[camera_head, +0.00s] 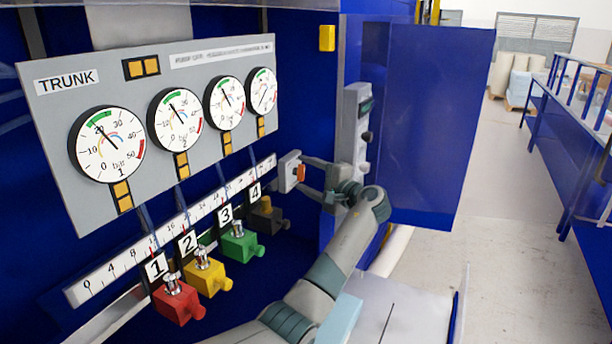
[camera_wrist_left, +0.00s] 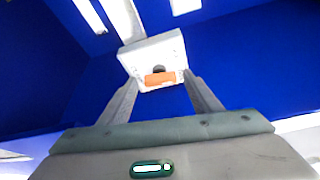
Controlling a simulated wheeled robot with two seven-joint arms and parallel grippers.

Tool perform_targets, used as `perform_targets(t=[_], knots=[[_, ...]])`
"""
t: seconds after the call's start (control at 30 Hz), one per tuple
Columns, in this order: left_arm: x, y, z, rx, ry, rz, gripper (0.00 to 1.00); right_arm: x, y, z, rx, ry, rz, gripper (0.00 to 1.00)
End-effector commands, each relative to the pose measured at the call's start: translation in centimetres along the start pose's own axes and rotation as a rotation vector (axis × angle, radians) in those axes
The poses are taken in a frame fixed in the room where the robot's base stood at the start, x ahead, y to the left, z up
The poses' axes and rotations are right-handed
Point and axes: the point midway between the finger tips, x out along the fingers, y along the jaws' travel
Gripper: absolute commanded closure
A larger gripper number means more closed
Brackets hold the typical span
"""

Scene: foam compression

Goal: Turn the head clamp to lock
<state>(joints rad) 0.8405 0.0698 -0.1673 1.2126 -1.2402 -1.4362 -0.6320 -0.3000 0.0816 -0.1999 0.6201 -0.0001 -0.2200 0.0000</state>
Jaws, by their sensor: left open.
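The head clamp, a white block (camera_head: 287,170) with an orange lever (camera_head: 299,173), sits at the right end of the white numbered scale. In the left wrist view the white block (camera_wrist_left: 152,55) is straight ahead, with the orange lever (camera_wrist_left: 160,79) lying crosswise on its near side. My left gripper (camera_head: 308,177) is open, just right of the clamp in the head view. Its fingers (camera_wrist_left: 160,80) show on either side of the orange lever; whether they touch it I cannot tell. My right gripper is not in view.
A grey TRUNK panel (camera_head: 230,55) with several gauges stands above the scale (camera_head: 120,269). Red (camera_head: 180,304), yellow (camera_head: 208,279), green (camera_head: 242,246) and dark (camera_head: 266,219) numbered blocks sit below it. A blue door (camera_head: 437,120) stands open at right, with open floor beyond.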

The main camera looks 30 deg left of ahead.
Motion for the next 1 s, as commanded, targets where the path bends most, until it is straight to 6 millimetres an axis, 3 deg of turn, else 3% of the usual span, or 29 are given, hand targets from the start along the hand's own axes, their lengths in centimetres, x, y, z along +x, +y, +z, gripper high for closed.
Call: perform_targets(t=[0.27,0.8,1.0], knots=[[-2.7,-0.2,-0.1,0.0,0.003,0.001,0.42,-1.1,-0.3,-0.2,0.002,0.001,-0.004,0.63],[-13.2,-0.1,0.0,0.001,0.002,0.002,0.42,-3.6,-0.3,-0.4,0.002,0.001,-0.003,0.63],[-16.0,0.0,0.0,0.001,0.002,0.002,0.42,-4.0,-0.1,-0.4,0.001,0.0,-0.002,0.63]])
